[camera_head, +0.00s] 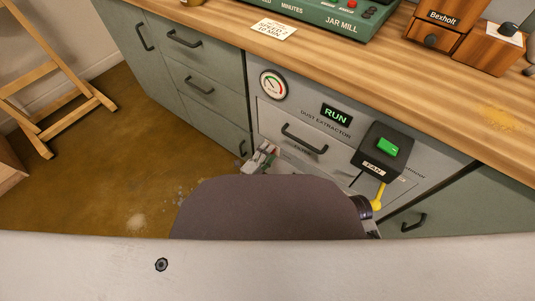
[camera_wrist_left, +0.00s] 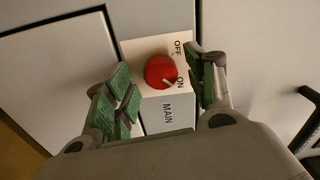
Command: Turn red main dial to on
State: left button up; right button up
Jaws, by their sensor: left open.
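The red main dial (camera_wrist_left: 160,71) shows in the left wrist view on a pale plate (camera_wrist_left: 135,49) marked OFF, ON and MAIN. Its white pointer mark is turned toward the word ON. My left gripper (camera_wrist_left: 163,84) is open, with one green-padded finger on each side of the dial; a gap shows between the dial and both fingers. In the head view my left gripper (camera_head: 262,158) is partly seen low in front of the dust extractor panel (camera_head: 272,119). The dial cannot be made out there.
The extractor panel has a gauge (camera_head: 273,85), a lit green RUN display (camera_head: 336,114), a black drawer handle (camera_head: 304,139), a FAN box (camera_head: 381,151) with a green switch and a yellow lever (camera_head: 378,197). The wooden worktop (camera_head: 330,62) overhangs above. Floor at left is open.

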pick_arm(q)
jog(key=shift+s, duration=0.1)
jog(key=v, duration=1.2)
dwell(0.4)
dwell(0.6)
